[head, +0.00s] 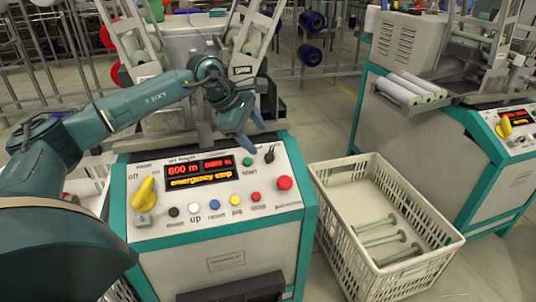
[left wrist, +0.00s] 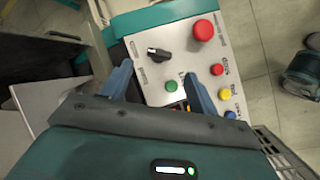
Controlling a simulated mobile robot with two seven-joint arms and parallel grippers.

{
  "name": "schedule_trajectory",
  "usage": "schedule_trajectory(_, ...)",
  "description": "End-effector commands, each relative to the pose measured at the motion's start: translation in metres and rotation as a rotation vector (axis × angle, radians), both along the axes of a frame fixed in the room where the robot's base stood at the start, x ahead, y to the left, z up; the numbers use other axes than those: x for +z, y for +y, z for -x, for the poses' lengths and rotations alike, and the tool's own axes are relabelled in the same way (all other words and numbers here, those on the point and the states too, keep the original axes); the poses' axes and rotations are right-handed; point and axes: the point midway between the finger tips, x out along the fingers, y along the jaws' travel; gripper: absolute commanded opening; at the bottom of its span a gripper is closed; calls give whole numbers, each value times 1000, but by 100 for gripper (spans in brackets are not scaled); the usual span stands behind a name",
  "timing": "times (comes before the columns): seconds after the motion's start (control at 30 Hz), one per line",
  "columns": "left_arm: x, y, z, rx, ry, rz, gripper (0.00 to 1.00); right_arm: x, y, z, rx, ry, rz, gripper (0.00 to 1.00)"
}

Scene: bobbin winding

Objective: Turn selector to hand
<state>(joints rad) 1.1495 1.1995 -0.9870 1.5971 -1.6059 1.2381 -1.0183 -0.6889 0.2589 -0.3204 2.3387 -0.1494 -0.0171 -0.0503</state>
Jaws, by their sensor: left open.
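The winding machine's control panel (head: 225,222) faces me in the head view. A small black selector knob (head: 269,154) sits at its upper right, above the red emergency button (head: 284,183). In the left wrist view the selector (left wrist: 158,54) lies just beyond the fingertips, with its pale mark toward the left; its label is too small to read. My left gripper (head: 255,136) is open and empty, above the panel's upper right. In the left wrist view its fingers (left wrist: 157,75) stand apart, short of the selector. My right gripper is in neither view.
A yellow rotary switch (head: 145,194) is on the panel's left, with a lit display (head: 200,173) and several coloured buttons along the front. A white crate (head: 327,200) with several empty bobbins (head: 387,233) stands right of the machine. Another machine (head: 415,135) stands further right.

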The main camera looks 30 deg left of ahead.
Motion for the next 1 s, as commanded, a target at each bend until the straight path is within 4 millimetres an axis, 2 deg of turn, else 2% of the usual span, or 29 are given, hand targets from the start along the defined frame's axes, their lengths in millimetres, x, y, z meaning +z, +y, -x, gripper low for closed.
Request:
schedule_trajectory(0.03,-13,-4,-5,-2,2,2,60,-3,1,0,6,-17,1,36)
schedule_trajectory(0.2,-39,-12,-19,0,1,2,60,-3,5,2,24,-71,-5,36)
schedule_trajectory(0.4,-57,-18,-28,0,0,2,60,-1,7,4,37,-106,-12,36)
schedule_trajectory(0.77,-60,-19,-31,0,0,2,60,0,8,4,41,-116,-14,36)
schedule_trajectory(1.0,-60,-19,-30,0,0,2,41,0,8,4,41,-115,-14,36)
